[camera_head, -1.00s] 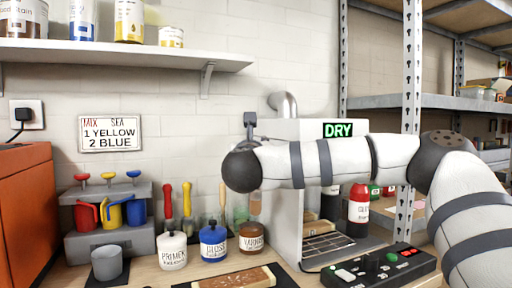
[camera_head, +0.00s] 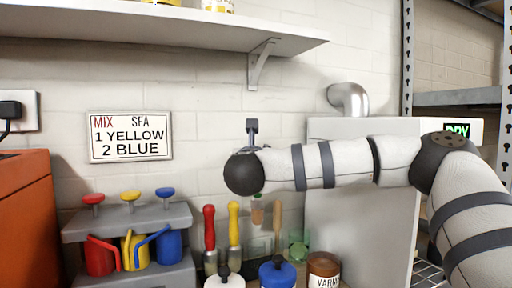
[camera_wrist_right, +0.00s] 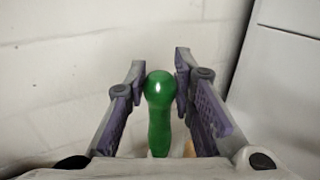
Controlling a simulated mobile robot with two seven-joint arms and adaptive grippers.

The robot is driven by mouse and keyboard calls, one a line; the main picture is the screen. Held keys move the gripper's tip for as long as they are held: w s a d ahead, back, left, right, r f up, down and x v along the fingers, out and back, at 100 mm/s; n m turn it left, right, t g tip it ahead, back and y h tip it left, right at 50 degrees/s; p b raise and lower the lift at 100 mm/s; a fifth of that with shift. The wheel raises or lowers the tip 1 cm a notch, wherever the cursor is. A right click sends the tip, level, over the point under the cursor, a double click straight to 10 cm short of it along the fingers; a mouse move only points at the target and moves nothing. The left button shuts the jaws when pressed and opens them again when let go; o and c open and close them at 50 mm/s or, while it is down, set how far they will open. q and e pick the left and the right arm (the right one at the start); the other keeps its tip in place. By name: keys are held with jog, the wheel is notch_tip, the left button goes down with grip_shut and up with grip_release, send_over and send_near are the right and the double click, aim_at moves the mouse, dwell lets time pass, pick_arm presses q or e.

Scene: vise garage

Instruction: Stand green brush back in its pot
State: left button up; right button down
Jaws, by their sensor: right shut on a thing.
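The green brush shows as a smooth green handle (camera_wrist_right: 160,112) with a rounded end, between the two purple-padded fingers of my right gripper (camera_wrist_right: 165,88), which is shut on it. The lower part of the brush is hidden below the gripper body. My left gripper is not in view.
Red-handled (camera_head: 209,228) and yellow-handled (camera_head: 234,222) brushes stand left of the jar. Several lidded paint jars are in front, including the varnish jar (camera_head: 324,266). A grey drying cabinet (camera_head: 360,220) stands right, a colour dispenser (camera_head: 128,222) left. A shelf (camera_head: 150,38) is above.

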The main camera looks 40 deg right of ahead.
aim_at(256, 197)
jog(key=shift+w+f+b, duration=0.15)
jog(key=shift+f+b, duration=0.25)
jog(key=shift+f, duration=4.3)
jog(key=c, duration=1.3)
grip_release()
jog(key=v, duration=1.2)
